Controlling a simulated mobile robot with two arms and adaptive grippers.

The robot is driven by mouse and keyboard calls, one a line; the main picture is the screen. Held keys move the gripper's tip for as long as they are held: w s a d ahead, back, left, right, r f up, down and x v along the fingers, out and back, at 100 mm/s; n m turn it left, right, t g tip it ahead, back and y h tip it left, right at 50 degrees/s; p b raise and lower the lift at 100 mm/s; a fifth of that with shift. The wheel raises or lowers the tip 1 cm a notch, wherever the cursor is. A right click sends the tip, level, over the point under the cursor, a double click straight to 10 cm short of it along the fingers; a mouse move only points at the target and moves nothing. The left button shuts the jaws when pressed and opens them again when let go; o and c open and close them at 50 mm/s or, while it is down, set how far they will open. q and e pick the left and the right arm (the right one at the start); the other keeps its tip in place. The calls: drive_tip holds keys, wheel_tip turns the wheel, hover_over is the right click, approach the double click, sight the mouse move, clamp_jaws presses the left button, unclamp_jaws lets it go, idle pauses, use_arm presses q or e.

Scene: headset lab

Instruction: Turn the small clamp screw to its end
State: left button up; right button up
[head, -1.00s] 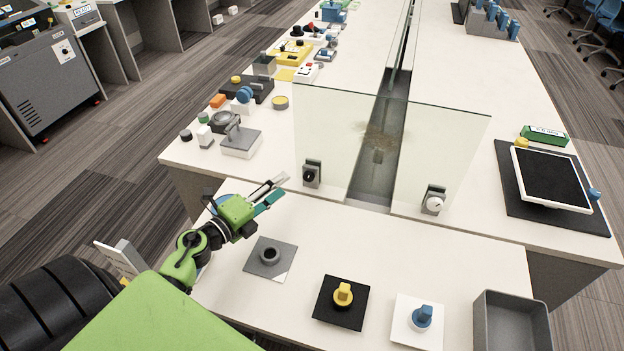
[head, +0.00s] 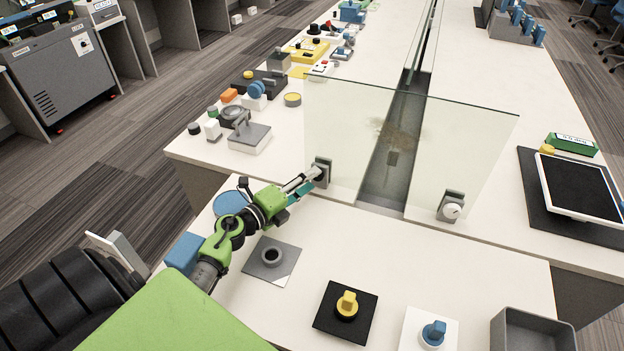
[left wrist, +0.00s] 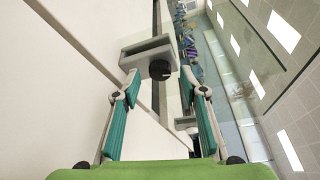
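My left gripper (head: 308,184) reaches up to this clamp. In the left wrist view, the gripper (left wrist: 167,86) is open, its two teal-padded fingers apart. The black knob (left wrist: 160,69) and the grey clamp (left wrist: 147,52) show ahead, between the fingertips. I cannot tell whether a finger touches the knob. My right gripper is out of view.
Near the arm lie a grey plate with a dark ring (head: 272,256), a blue disc (head: 229,204) and a blue block (head: 184,252). A yellow knob (head: 347,305), a blue knob (head: 433,334) and a grey tray (head: 530,318) stand in front. Glass panels rise behind the clamp.

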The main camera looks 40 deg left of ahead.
use_arm(q)
drive_tip(key=shift+w+d+f, duration=0.1)
drive_tip(key=shift+w+d, duration=0.05)
drive_tip(key=shift+w, duration=0.6)
